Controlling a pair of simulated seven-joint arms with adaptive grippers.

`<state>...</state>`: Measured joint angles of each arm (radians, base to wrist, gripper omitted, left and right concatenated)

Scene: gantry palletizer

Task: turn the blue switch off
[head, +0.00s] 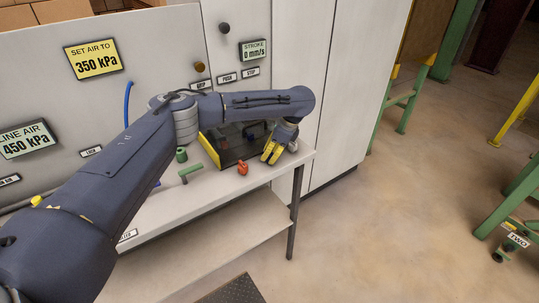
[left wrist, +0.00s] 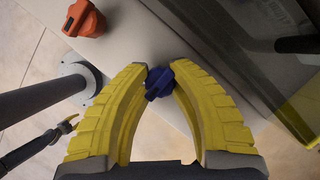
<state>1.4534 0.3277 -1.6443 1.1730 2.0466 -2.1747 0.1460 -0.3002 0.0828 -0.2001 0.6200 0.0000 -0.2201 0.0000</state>
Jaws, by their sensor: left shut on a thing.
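The blue switch (left wrist: 158,83) shows in the left wrist view as a small dark-blue knob between my yellow fingertips. My left gripper (left wrist: 160,80) is shut on it, a finger touching each side. In the head view my left gripper (head: 272,153) points down at the right end of the bench, and the blue switch is hidden behind the fingers. A small dark part with yellowish prongs, seemingly my right gripper (left wrist: 66,124), shows far off at the lower left of the left wrist view; its opening is too small to judge.
An orange-red knob (head: 242,168) stands on the bench (head: 215,189) left of my gripper, and a green handle (head: 190,171) stands farther left. A yellow-edged dark box (head: 232,150) sits close behind. Grey cabinet panels rise at the back.

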